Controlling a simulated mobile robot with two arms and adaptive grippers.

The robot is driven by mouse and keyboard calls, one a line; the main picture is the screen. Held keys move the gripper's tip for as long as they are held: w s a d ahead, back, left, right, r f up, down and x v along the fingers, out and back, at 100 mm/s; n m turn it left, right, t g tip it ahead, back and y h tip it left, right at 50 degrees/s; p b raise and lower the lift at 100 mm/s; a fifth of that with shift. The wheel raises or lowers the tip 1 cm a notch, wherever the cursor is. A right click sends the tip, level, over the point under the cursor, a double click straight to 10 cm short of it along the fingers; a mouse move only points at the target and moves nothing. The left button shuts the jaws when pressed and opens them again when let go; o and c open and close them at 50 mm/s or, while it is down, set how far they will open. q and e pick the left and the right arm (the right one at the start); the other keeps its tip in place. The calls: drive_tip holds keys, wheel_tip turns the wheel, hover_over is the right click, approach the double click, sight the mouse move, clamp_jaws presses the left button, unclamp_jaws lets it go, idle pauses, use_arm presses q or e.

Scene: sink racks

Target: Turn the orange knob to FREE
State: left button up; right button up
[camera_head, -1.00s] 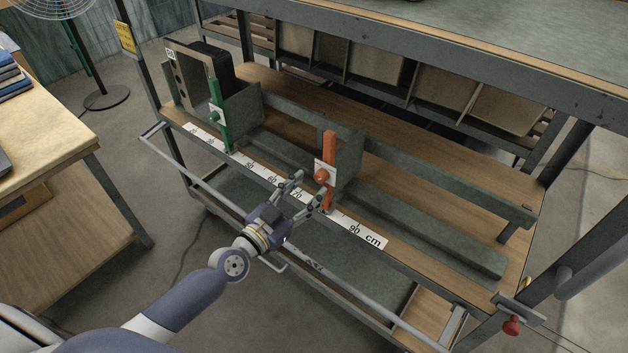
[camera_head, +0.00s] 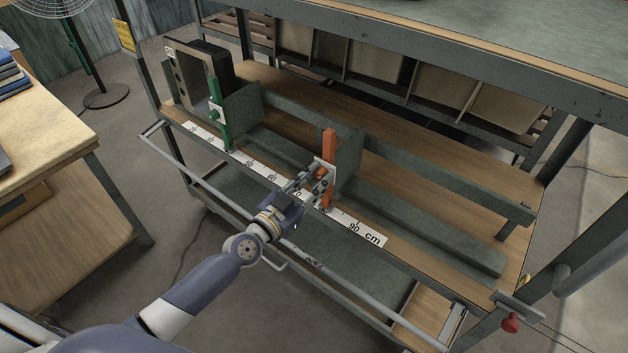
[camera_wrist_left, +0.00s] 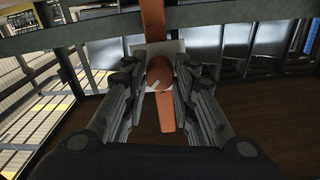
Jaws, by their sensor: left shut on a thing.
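The orange knob (camera_head: 321,172) sits on a white plate on the orange upright (camera_head: 329,144), in front of a grey-green divider. My left gripper (camera_head: 316,178) is at the knob, shut on it. In the left wrist view the round knob (camera_wrist_left: 159,72) lies between the two fingers of my left gripper (camera_wrist_left: 159,84), with the white plate (camera_wrist_left: 176,50) behind it. The lettering on the plate, including FREE, is too small or covered to read. My right gripper is not in view.
A green upright with a green knob (camera_head: 214,113) stands to the left. A white cm scale (camera_head: 362,231) runs along the shelf's front edge, with a metal rail (camera_head: 223,204) before it. A red knob (camera_head: 511,324) is at the lower right.

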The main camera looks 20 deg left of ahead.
use_arm(q)
drive_tip(key=shift+n, duration=0.3)
drive_tip(key=n, duration=0.3)
drive_tip(key=shift+n, duration=0.3)
drive_tip(key=n, duration=1)
drive_tip(key=shift+d+n+b, duration=0.1)
drive_tip(key=shift+n+b, duration=0.2)
drive_tip(key=shift+n, duration=1.5)
drive_tip(key=o, duration=1.1)
drive_tip(key=shift+c, duration=0.2)
